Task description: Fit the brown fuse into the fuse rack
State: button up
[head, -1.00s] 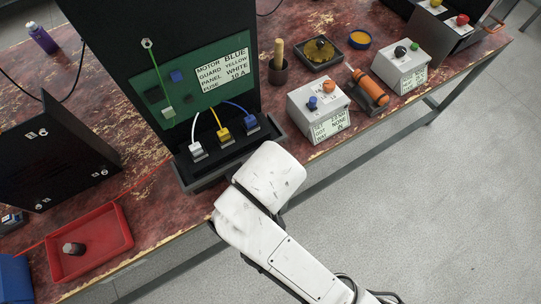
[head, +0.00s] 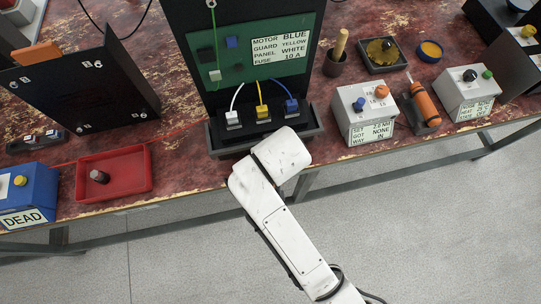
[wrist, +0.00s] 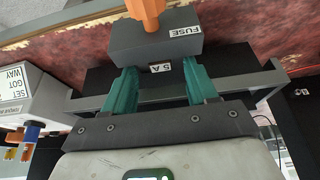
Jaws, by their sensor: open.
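A dark block (wrist: 155,42) with a FUSE label and an orange upright part (wrist: 146,10) shows at my fingertips in the wrist view. A 5 A label (wrist: 160,67) shows between the fingers. My gripper (wrist: 162,80) is open, with teal fingers at the block's near edge; I cannot tell whether they touch it. In the head view my arm hides the gripper and block. A dark, brownish cylinder (head: 98,177) stands in the red tray (head: 142,170); I cannot tell whether it is the brown fuse. I cannot identify the fuse rack for certain.
The green panel (head: 285,72) reads FUSE 10 A, with white, yellow and blue wires below. A grey box (head: 371,113) with blue and orange knobs stands right of it. A black cover (head: 85,90), a small dark strip (head: 37,141) and a blue DEAD box (head: 25,190) are left.

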jog(key=shift+x, duration=0.8)
grip_shut()
